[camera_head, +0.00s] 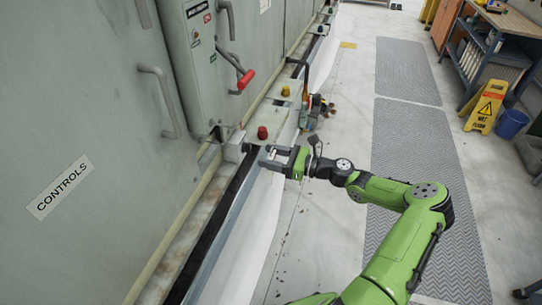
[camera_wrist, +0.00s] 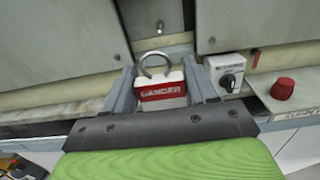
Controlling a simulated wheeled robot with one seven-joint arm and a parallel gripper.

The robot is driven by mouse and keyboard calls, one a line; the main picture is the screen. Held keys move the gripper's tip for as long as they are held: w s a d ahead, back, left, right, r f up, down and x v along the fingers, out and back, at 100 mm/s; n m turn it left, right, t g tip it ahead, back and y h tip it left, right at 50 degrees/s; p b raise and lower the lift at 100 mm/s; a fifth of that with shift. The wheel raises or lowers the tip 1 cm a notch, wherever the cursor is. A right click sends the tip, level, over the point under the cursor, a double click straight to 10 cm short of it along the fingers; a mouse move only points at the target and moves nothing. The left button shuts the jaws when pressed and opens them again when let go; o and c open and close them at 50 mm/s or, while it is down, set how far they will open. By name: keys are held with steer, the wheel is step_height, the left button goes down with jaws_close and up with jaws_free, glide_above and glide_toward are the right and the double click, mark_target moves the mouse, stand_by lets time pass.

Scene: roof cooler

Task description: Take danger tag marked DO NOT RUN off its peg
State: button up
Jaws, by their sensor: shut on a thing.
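In the wrist view, a white tag with a red band reading DANGER (camera_wrist: 162,92) sits between the two fingers of my gripper (camera_wrist: 160,76), which is shut on it. A grey metal loop (camera_wrist: 153,57) rises from its top. No DO NOT RUN wording is readable. A small peg (camera_wrist: 160,27) juts from the grey panel beyond the loop; the loop looks apart from it. In the head view, my gripper (camera_head: 268,154) is beside the cabinet's lower ledge, near a red knob; the tag is hard to make out there.
A red button (camera_wrist: 283,88) and a black rotary switch (camera_wrist: 229,82) are right of my gripper in the wrist view. The head view shows a red-handled lever (camera_head: 245,79), a yellow wet-floor sign (camera_head: 486,106), a blue bucket (camera_head: 511,124) and open floor matting (camera_head: 415,150).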

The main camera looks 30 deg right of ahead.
steer(key=p+v, duration=0.2)
steer(key=v, duration=0.5)
steer(key=shift+s, duration=0.2)
stand_by(0.5)
steer(key=shift+d, duration=0.15)
